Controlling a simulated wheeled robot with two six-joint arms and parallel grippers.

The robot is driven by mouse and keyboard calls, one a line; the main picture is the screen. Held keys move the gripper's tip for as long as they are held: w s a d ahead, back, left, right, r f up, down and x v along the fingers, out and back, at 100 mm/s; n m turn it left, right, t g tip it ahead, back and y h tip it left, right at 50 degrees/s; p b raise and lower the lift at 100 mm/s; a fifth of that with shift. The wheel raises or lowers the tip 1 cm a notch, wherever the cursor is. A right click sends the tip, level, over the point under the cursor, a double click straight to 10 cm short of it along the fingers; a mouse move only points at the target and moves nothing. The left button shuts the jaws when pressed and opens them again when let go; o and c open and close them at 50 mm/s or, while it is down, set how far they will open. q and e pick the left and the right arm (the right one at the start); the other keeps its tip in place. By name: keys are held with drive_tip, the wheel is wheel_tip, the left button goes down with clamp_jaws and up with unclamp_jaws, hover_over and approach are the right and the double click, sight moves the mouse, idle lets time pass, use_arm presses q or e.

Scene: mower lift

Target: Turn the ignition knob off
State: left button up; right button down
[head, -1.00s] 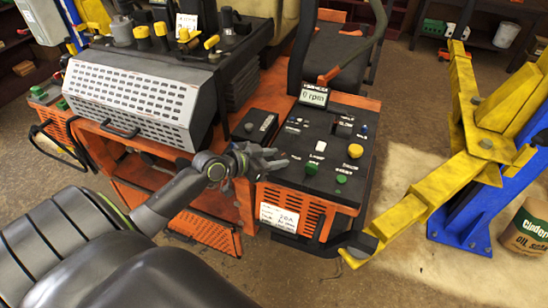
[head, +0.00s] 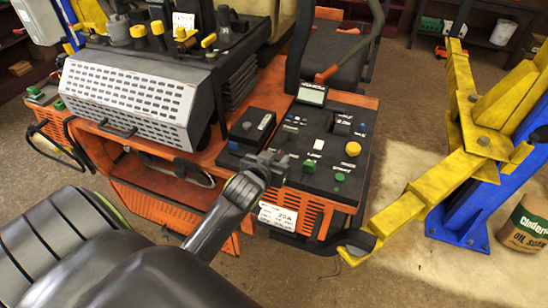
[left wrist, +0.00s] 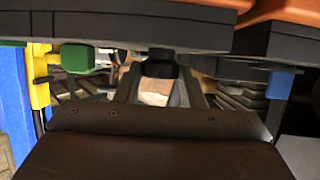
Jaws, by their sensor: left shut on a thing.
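The black control panel (head: 325,130) is on the orange mower, with several buttons and switches and a small display (head: 312,95) that is blank. My left gripper (head: 273,160) is at the panel's left edge, low over its surface. It is shut on a small dark part, which I take to be the ignition knob; the gripper hides it in the head view. In the left wrist view a black knob-like piece (left wrist: 161,64) sits between the fingers (left wrist: 160,88). Its angle is not clear. My right gripper is not in view.
A yellow button (head: 353,149), a green button (head: 339,177) and a white switch (head: 318,145) are to the right of the gripper. A black box (head: 252,126) lies behind it. A yellow lift arm (head: 440,190) and blue post (head: 470,205) stand to the right.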

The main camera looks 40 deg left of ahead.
use_arm(q)
drive_tip(key=shift+w+d+f+n+g+y, duration=0.1)
drive_tip(key=shift+d+n+g+y, duration=0.1)
drive_tip(key=shift+n+y, duration=0.4)
drive_tip(key=shift+d+n+g+y, duration=0.1)
drive_tip(key=shift+n+g+y, duration=0.1)
drive_tip(key=shift+n+y, duration=0.4)
drive_tip(key=shift+w+d+n+g+y+b, duration=0.1)
drive_tip(key=shift+n+g+y+b, duration=0.6)
drive_tip(key=shift+n+y, duration=0.45)
drive_tip(key=shift+y, duration=0.25)
drive_tip(key=o, duration=1)
